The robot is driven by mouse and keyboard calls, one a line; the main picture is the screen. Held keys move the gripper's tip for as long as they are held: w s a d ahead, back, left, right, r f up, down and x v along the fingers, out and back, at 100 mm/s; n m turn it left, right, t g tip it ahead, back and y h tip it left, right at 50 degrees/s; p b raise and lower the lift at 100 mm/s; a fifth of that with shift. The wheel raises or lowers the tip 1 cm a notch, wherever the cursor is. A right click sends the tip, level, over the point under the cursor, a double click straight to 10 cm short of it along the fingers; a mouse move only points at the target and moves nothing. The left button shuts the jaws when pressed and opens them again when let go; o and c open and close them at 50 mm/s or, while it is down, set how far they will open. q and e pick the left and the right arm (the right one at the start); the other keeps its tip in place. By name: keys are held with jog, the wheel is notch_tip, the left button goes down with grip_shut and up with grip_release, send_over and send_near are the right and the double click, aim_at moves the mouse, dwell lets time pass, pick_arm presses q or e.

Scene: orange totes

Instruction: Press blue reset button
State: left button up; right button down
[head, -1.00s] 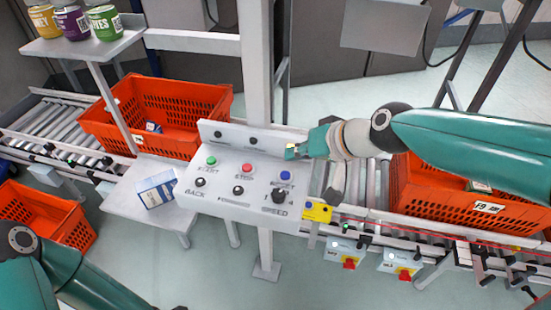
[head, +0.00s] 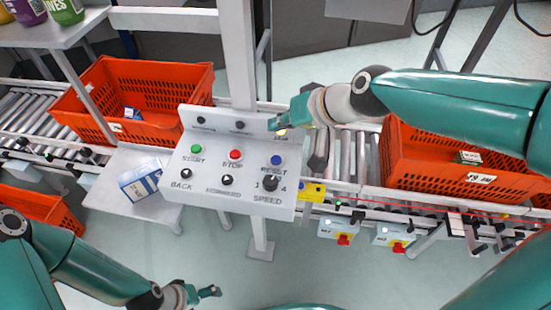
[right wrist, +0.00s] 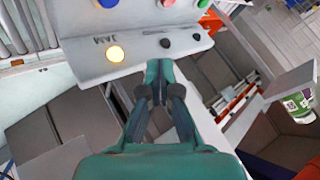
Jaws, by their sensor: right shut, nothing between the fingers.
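The blue reset button (head: 277,160) sits at the right of the white control panel (head: 215,178), in the row with the green button (head: 195,149) and red button (head: 235,155). In the right wrist view the blue button (right wrist: 107,3) is cut by the top edge. My right gripper (head: 275,126) is shut and empty by the panel's upright back strip, above and apart from the blue button in the head view. It also shows in the right wrist view (right wrist: 160,68). My left gripper (head: 212,291) is at the bottom, away from the panel; its finger opening is unclear.
A lit yellow JAM lamp (right wrist: 115,53) is on the back strip near my right gripper. Black knobs, including the speed knob (head: 270,183), lie below the buttons. Orange totes (head: 150,85) stand on roller conveyors either side. A blue-white box (head: 140,180) lies left of the panel.

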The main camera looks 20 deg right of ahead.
aim_at(279, 160)
notch_tip(279, 160, down, 7)
jog(key=b, duration=0.5)
jog(key=shift+f+b, duration=0.45)
jog(key=shift+b, duration=0.3)
dwell(0.6)
jog(key=shift+f+b, duration=0.4)
jog(key=shift+b, duration=0.05)
jog(key=shift+f+b, duration=0.45)
jog(key=shift+b, duration=0.05)
dwell(0.6)
jog(key=shift+r, duration=0.1)
jog(key=shift+r+p, duration=0.7)
jog(key=shift+r, duration=0.1)
jog(key=shift+r, duration=0.1)
jog(key=shift+r+p, duration=2.05)
jog(key=shift+r, duration=0.35)
